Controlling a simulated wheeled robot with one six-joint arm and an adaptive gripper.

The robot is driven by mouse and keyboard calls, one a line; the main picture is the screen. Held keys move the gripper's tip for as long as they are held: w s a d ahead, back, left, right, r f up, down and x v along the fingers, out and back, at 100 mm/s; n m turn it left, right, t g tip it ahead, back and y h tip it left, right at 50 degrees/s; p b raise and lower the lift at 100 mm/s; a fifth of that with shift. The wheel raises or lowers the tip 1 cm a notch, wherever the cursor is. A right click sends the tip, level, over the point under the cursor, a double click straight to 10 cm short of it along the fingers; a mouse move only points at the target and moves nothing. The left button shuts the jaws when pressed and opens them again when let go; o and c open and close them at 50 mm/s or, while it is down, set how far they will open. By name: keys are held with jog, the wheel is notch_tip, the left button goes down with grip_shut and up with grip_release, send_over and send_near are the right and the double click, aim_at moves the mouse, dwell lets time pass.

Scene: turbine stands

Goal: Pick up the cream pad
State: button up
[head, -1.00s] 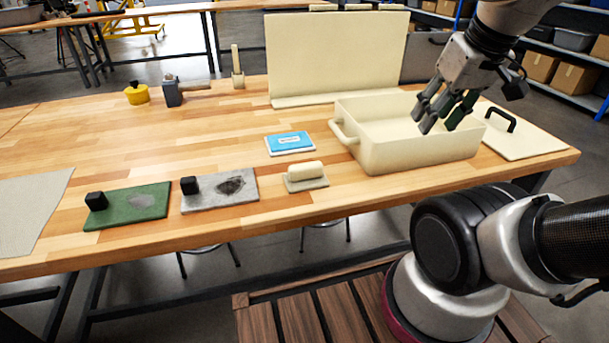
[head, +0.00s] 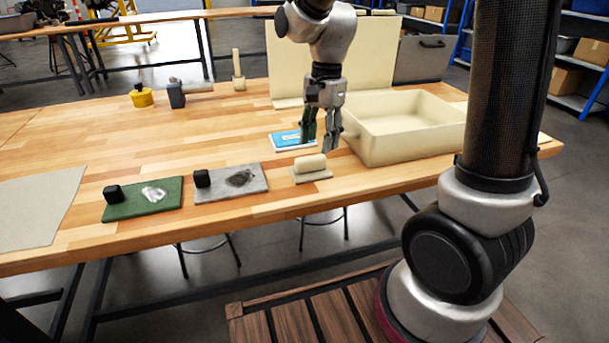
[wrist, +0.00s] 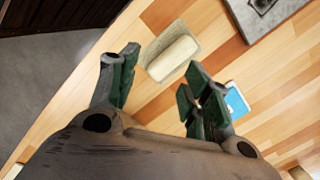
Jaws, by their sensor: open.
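The cream pad (head: 310,168) lies on the wooden table near its front edge, a flat plate with a rounded cream grip on top. My gripper (head: 318,146) points down, open and empty, above the table. In the head view it appears above and slightly behind the pad, over the blue and white packet. In the wrist view the pad (wrist: 172,58) lies beyond and between the open fingers (wrist: 160,82), apart from them. Nothing hides the pad; my fingers partly cover the packet.
A cream bin (head: 395,145) stands right of the pad. The blue and white packet (head: 283,141) lies behind it. A grey pad (head: 230,192) and a green pad (head: 163,205), each with a black knob, lie left. A mallet (head: 178,94) and yellow pot (head: 141,97) stand farther back.

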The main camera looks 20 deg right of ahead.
aim_at(311, 157)
jog(key=m, duration=0.1)
jog(key=w+a+m, duration=0.1)
jog(key=shift+r+m, duration=0.4)
jog(key=shift+w+r+m+t, duration=0.1)
jog(key=shift+m+t, duration=0.2)
jog(key=shift+m, duration=0.6)
jog(key=shift+a+f+m, duration=0.1)
jog(key=shift+f+m, duration=0.1)
jog(key=shift+m, duration=0.6)
jog(key=f, duration=0.7)
jog(key=shift+a+f, duration=0.25)
jog(key=shift+a, duration=0.05)
grip_shut()
